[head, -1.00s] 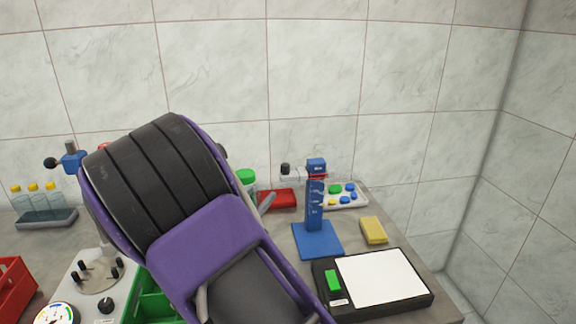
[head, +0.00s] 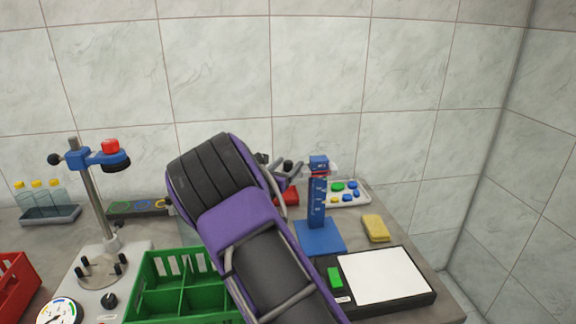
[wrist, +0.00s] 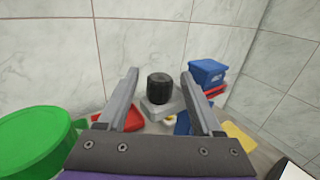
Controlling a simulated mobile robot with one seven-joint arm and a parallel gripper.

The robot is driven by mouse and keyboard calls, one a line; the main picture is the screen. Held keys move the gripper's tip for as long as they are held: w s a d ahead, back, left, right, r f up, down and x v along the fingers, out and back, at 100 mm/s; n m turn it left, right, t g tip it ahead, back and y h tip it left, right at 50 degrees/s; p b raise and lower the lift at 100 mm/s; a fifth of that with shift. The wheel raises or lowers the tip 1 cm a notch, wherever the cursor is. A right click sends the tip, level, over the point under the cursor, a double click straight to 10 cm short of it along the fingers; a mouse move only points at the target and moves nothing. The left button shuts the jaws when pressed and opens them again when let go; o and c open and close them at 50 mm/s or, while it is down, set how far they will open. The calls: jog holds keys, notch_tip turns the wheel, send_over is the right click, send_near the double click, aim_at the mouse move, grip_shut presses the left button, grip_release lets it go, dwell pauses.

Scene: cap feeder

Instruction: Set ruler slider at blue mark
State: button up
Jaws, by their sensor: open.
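The blue ruler post (head: 317,205) with pale marks stands on a flat blue base (head: 320,237). A blue block (head: 318,163) with a red edge sits at its top; it shows right of my fingers in the wrist view (wrist: 207,72). A black round knob (wrist: 160,87) on a grey block (wrist: 160,108) appears between my fingers in the wrist view, clear of both. Whether this is part of the slider, I cannot tell. My gripper (wrist: 160,74) is open and empty, just left of the post in the head view (head: 289,172). I cannot make out a blue mark.
A yellow block (head: 376,228) and a black-framed white panel (head: 382,279) lie right of the post. A tray of coloured buttons (head: 347,192) is behind it. A green divided crate (head: 180,285) and a clamp stand (head: 90,200) are left.

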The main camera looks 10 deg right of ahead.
jog(key=shift+w, duration=0.1)
grip_shut()
dwell(0.3)
dwell(1.1)
